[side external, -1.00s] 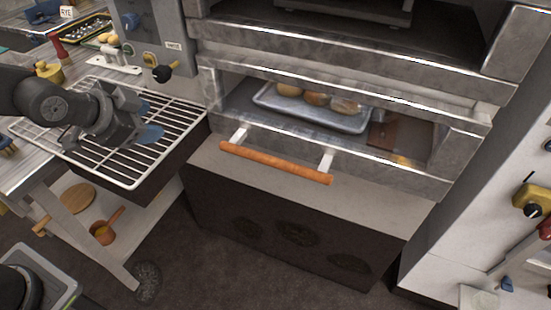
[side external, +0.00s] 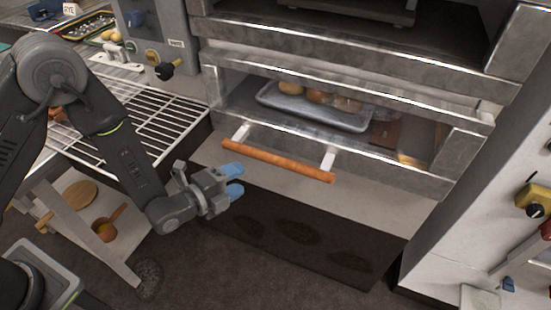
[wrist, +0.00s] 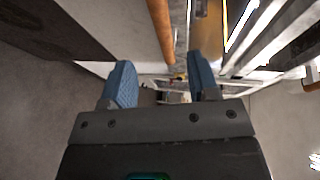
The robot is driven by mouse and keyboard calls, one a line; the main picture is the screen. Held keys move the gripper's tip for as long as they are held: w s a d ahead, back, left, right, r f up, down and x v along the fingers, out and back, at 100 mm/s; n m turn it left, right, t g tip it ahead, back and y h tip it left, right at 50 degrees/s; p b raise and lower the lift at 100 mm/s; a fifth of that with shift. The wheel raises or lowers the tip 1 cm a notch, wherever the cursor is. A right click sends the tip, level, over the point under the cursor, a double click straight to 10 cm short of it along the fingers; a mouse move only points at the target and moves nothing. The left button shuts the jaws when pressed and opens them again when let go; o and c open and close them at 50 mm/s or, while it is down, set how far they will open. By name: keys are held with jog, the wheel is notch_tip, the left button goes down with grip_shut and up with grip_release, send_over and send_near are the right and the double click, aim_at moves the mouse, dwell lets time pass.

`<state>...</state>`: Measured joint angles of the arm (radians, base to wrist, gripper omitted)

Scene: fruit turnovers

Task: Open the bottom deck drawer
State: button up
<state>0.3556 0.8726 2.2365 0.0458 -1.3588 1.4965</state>
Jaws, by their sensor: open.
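The bottom deck drawer (side external: 352,165) has a metal front with a glass window, and looks shut. Its orange-brown wooden handle (side external: 275,160) runs across on two pale brackets. Behind the window lies a metal tray (side external: 300,108) with several baked pieces. My gripper (side external: 238,181) has blue fingertips and is empty, just below and in front of the handle's left end. In the wrist view the handle (wrist: 160,30) comes down from the top toward the gap between the spread fingers, nearer the right one. I cannot tell if it is between them in depth.
A wire rack (side external: 172,118) on a cart stands left of the oven, close behind my arm. A panel with a black knob (side external: 165,71) is above it. Another deck (side external: 380,38) is above the drawer. A pale cabinet (side external: 475,235) stands right.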

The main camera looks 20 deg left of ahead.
aim_at(270, 162)
jog(key=x, duration=1.3)
grip_shut()
